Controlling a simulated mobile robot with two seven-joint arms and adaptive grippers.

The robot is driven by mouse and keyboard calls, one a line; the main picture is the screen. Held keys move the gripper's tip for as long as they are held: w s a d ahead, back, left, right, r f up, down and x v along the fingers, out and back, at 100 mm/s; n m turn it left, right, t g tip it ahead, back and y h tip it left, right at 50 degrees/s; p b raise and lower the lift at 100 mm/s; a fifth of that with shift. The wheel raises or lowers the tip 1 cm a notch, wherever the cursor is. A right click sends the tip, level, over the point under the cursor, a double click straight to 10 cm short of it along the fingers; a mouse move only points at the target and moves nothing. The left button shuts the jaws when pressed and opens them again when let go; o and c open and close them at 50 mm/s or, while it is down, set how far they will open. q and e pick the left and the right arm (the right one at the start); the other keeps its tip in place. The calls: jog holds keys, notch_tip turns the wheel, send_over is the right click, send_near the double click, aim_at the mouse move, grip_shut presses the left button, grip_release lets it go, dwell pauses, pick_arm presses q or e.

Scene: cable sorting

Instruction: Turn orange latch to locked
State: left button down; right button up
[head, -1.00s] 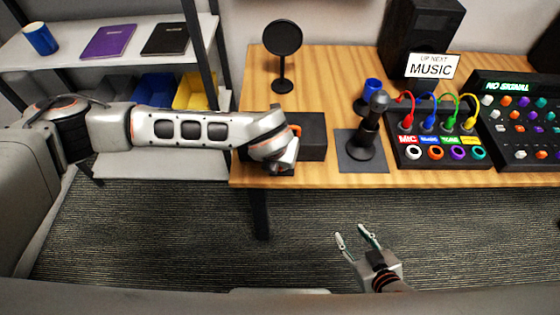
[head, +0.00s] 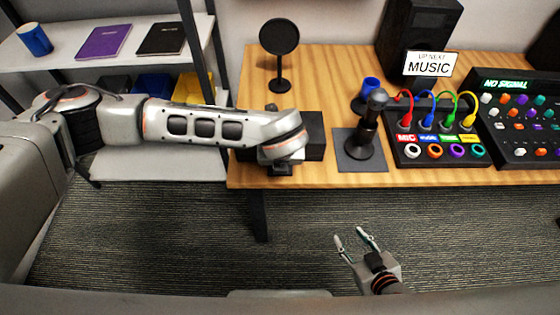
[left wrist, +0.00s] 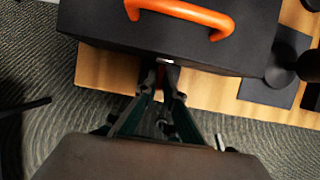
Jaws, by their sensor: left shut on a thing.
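A black case (head: 315,125) sits on the table's left part, and its orange handle (left wrist: 180,12) shows on top in the left wrist view. The orange latch is not clearly visible; only a small dark reddish patch shows between the left fingertips at the case's front. My left gripper (left wrist: 162,84) is at the case's front face, its fingers shut on this mostly hidden part. In the head view my left wrist covers part of the case and the handle. My right gripper (head: 355,238) is open and empty, low in front of the table.
On the wooden table (head: 340,85) stand a round black disc on a stand (head: 279,40), a black microphone-like post (head: 372,120), a blue cup (head: 371,86) and a panel with coloured cables (head: 437,150). Shelves (head: 120,60) stand at left.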

pick_arm(q)
jog(key=c, duration=2.4)
grip_release()
jog(key=shift+c, duration=0.2)
jog(key=v, duration=1.2)
